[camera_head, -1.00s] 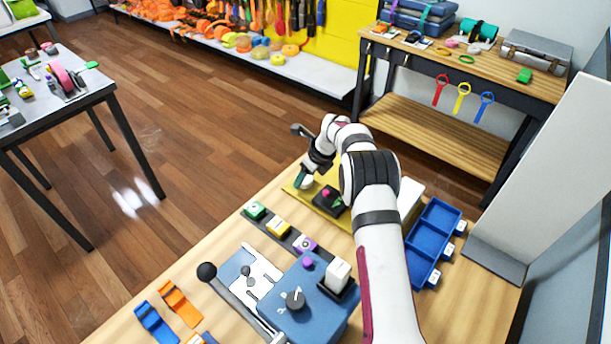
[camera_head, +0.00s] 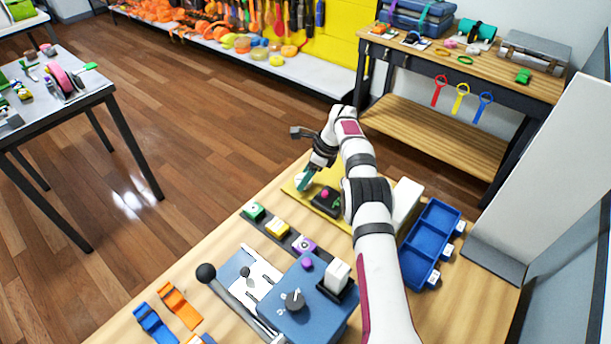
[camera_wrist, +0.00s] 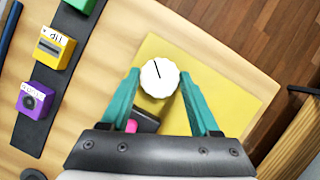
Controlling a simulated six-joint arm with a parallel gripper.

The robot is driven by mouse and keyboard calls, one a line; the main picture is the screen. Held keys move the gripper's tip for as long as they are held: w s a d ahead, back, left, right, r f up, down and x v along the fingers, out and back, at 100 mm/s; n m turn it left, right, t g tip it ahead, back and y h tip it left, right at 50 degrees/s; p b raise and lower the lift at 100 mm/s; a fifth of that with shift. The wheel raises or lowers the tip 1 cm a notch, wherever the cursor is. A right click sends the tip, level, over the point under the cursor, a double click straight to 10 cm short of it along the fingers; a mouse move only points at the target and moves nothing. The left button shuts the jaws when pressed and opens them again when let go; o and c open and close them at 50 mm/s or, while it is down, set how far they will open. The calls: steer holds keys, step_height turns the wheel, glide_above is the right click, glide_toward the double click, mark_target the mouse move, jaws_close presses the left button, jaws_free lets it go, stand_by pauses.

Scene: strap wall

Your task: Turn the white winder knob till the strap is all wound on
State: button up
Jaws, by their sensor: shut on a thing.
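The white winder knob (camera_wrist: 160,77) has a scalloped rim and a dark pointer line slanting up and left. It stands over a yellow plate (camera_wrist: 225,100), which lies on the wooden bench in the head view (camera_head: 297,188). My gripper (camera_wrist: 160,75) has teal fingers, one on each side of the knob, shut on it. In the head view my gripper (camera_head: 303,181) is at the plate's far left part, and the knob is mostly hidden there. I cannot make out the strap in either view.
A dark block (camera_head: 327,202) with a pink top sits on the plate close to my gripper. A strip with green (camera_head: 254,211), yellow and purple blocks lies in front. A blue box (camera_head: 303,305) with a dial and a blue tray (camera_head: 433,240) flank my arm.

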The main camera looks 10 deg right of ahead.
steer(key=o, duration=1.4)
steer(key=shift+c, duration=0.2)
steer(key=v, duration=1.5)
steer(key=shift+d+r, duration=0.15)
steer(key=shift+r, duration=0.2)
